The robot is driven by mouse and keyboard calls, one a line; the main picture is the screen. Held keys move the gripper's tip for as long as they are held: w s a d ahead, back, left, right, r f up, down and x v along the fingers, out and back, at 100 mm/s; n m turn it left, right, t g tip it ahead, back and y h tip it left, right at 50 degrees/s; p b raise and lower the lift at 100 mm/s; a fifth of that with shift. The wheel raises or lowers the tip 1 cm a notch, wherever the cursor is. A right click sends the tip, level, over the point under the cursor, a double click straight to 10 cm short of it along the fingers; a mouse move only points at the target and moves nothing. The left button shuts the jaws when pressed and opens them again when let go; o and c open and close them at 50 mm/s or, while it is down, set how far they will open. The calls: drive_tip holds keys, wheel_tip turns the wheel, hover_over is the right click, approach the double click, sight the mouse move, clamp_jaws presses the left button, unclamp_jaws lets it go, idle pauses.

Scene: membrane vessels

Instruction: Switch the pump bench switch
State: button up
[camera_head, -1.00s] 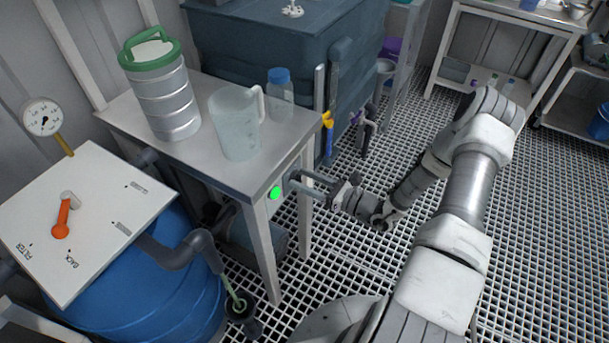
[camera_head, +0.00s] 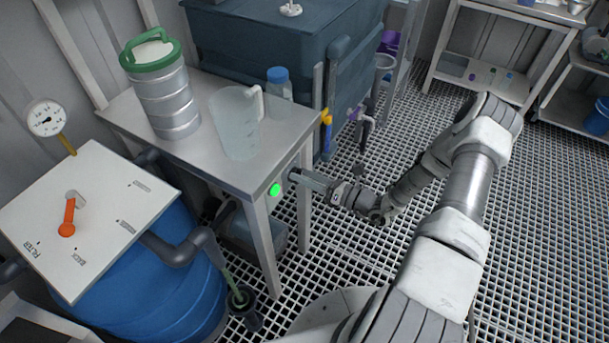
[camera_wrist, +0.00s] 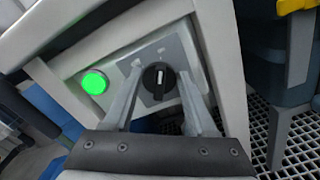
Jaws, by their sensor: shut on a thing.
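The pump bench switch is a black rotary knob (camera_wrist: 158,80) with a white line, on a light grey plate on the bench's front panel. In the wrist view its line stands about upright. My gripper (camera_wrist: 160,68) is at the panel with one finger on each side of the knob, shut on it. In the head view my gripper (camera_head: 294,176) reaches the panel from the right and hides the knob. A lit green lamp (camera_wrist: 94,82) sits left of the switch and also shows in the head view (camera_head: 275,190).
On the bench top (camera_head: 195,160) stand a green-lidded canister (camera_head: 163,95), a clear jug (camera_head: 236,122) and a blue-capped bottle (camera_head: 278,82). A blue drum (camera_head: 160,280) with an orange-handled valve (camera_head: 68,215) is at left. The grated floor at right is open.

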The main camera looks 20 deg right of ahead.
drive_tip(key=o, duration=1.4)
drive_tip(key=shift+c, duration=0.2)
drive_tip(key=p+v, duration=0.2)
drive_tip(key=v, duration=1.5)
drive_tip(key=shift+s, duration=0.2)
drive_tip(key=shift+d+r, duration=0.1)
drive_tip(key=shift+d, duration=0.05)
